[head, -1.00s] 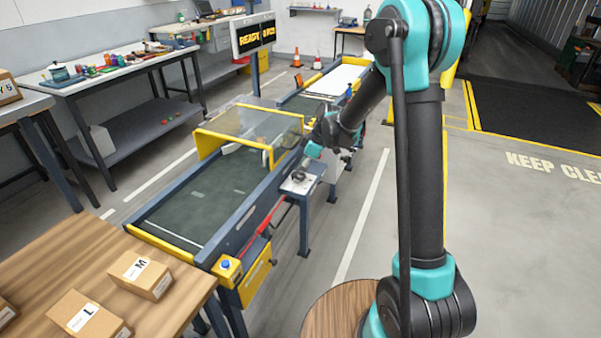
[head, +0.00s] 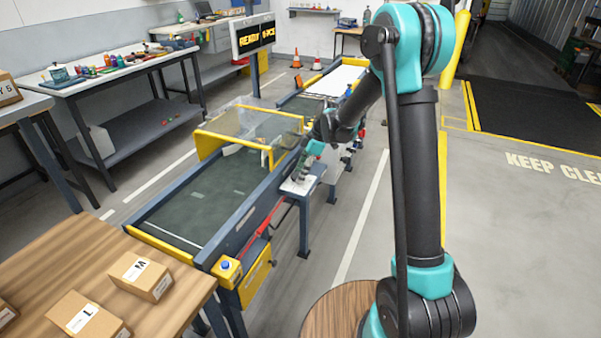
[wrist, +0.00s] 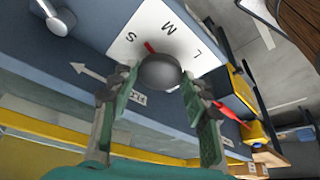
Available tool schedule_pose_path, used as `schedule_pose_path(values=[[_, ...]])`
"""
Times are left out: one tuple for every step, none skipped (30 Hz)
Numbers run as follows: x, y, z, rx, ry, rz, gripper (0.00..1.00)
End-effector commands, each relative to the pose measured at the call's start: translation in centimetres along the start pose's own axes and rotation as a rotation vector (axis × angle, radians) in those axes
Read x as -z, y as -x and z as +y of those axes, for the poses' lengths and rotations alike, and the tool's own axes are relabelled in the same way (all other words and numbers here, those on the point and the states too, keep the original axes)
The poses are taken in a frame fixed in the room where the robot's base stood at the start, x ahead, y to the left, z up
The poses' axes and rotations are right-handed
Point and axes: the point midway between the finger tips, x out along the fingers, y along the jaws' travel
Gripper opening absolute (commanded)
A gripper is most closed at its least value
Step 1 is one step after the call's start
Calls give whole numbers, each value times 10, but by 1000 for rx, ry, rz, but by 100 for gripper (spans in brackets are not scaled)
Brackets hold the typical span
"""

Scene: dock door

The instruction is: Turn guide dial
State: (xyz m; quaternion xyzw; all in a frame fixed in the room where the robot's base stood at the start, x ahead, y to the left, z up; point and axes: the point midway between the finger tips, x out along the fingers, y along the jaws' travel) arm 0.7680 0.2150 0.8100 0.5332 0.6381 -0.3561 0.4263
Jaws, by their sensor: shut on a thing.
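The guide dial (wrist: 160,72) is a round dark grey knob on a white plate (wrist: 122,50) marked S, M and L. Its red pointer (wrist: 149,46) lies between S and M, nearer S. My gripper (wrist: 157,82) has one finger on each side of the knob and is shut on it. In the head view, my gripper (head: 299,176) is down at the small pedestal (head: 303,187) beside the conveyor, and it hides the knob there.
The conveyor (head: 196,200) with its yellow-framed clear guard (head: 250,125) runs just left of the pedestal. A wooden table with boxes (head: 140,277) stands at the front left. A metal knob (wrist: 58,20) shows at the wrist view's upper left. Floor to the right is open.

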Motion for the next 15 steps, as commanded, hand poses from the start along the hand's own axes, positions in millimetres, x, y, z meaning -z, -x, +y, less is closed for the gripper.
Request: schedule_pose_path(values=[[-1,0,0,-1,-1,-1,17],[0,0,0,-1,-1,-1,17],[-1,0,0,-1,-1,-1,51],[0,0,0,-1,-1,-1,55],[0,0,0,-1,-1,-1,58],[0,0,0,-1,-1,-1,64],[0,0,0,-1,-1,-1,67],[0,0,0,-1,-1,-1,67],[0,0,0,-1,-1,-1,67],[0,0,0,-1,-1,-1,67],[0,0,0,-1,-1,-1,67],[0,0,0,0,-1,-1,67],[0,0,0,0,-1,-1,67],[0,0,0,0,-1,-1,67],[0,0,0,0,-1,-1,67]])
